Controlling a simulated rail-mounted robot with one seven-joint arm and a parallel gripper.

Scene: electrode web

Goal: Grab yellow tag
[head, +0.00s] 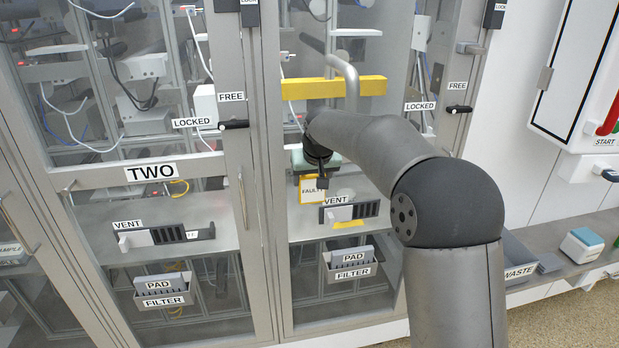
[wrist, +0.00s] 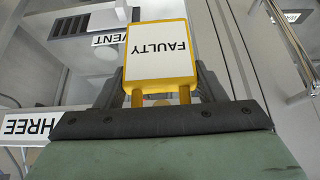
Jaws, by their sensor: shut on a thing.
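The yellow tag (wrist: 158,52) is a yellow-framed white plate marked FAULTY, upside down in the wrist view. Two yellow prongs run from it down between my fingers. My gripper (wrist: 160,98) is shut on the tag at these prongs. In the head view the tag (head: 311,189) shows below my gripper (head: 312,172), in front of the glass of the cabinet right of TWO. Its right part is hidden by the arm or too small to read. I cannot tell whether the tag touches the cabinet.
A yellow bar (head: 334,87) spans the cabinet above the arm. VENT units (head: 349,211) and PAD FILTER boxes (head: 350,268) are on the cabinets. Black door handles (head: 234,125) stick out on the frames. A WASTE bin (head: 520,258) stands at right.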

